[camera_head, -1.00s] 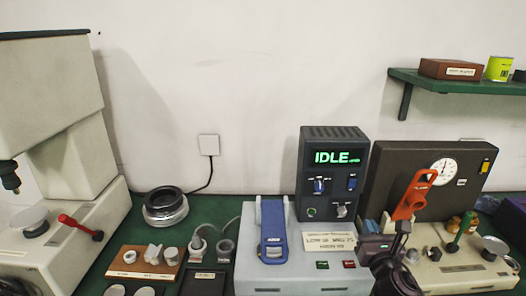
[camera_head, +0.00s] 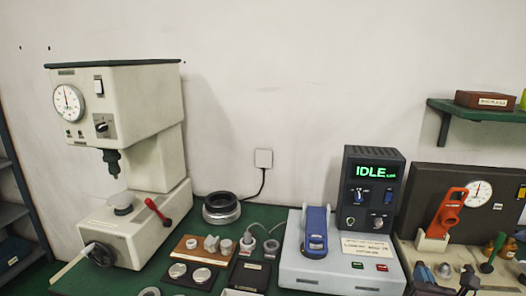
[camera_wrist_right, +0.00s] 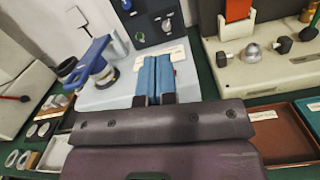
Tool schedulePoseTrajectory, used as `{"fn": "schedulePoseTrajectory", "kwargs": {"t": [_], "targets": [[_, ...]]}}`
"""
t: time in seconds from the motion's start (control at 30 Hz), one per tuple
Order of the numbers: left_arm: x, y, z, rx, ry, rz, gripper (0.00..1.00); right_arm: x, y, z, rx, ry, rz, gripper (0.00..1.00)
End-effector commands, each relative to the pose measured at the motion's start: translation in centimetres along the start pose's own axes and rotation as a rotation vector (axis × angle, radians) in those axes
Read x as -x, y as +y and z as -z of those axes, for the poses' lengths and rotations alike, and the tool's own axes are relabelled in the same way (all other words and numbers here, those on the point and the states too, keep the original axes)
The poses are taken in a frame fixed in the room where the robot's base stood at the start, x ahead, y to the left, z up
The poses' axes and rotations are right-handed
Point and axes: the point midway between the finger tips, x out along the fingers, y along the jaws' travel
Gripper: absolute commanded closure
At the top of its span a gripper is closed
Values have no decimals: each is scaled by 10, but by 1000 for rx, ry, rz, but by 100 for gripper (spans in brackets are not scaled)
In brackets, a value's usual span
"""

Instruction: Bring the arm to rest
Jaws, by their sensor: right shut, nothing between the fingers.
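My right gripper (camera_head: 424,271) shows low at the right in the head view, in front of the beige fixture. In the right wrist view its blue fingers (camera_wrist_right: 154,80) are together, with nothing between them. They point toward the light grey tester base (camera_wrist_right: 118,92), seemingly above the bench; the exact gap cannot be told. My left gripper is in neither current view.
The IDLE display unit (camera_head: 374,190) stands behind the grey base with its blue handle (camera_head: 315,232). A beige press (camera_head: 125,130) is at left. A dark ring (camera_head: 221,208) and a wooden tray (camera_head: 203,247) lie between. A brown tray (camera_wrist_right: 287,135) is at right.

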Motion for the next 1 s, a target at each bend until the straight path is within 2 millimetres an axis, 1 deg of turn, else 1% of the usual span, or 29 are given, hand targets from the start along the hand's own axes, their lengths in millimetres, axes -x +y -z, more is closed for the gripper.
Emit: {"fn": "schedulePoseTrajectory", "kwargs": {"t": [0.13,0.27,0.4,0.53,0.67,0.7,0.77,0.8,0.87,0.97,1.0], "targets": [[-1,0,2,1,4,-1,57,0,2,2,-243,15,-7,100],[-5,2,11,4,22,-3,57,0,5,6,-518,44,-14,100],[-5,2,12,3,25,-3,57,3,12,15,-870,92,-11,100],[-3,2,9,4,19,-2,57,13,18,32,-1213,154,19,100],[-1,2,6,5,11,-1,57,31,22,55,-1569,223,86,100],[0,2,4,5,8,-1,57,37,24,63,-1678,244,114,100],[1,1,0,4,1,0,57,48,26,76,-1842,272,165,100],[1,1,-1,4,-2,0,57,56,27,84,-1948,288,202,100],[1,1,-3,4,-5,1,57,69,28,97,-2098,309,263,100],[1,1,-3,3,-5,0,57,95,31,120,-2333,335,384,100],[1,1,-2,3,-4,0,57,107,32,130,-2426,340,442,100]]}}
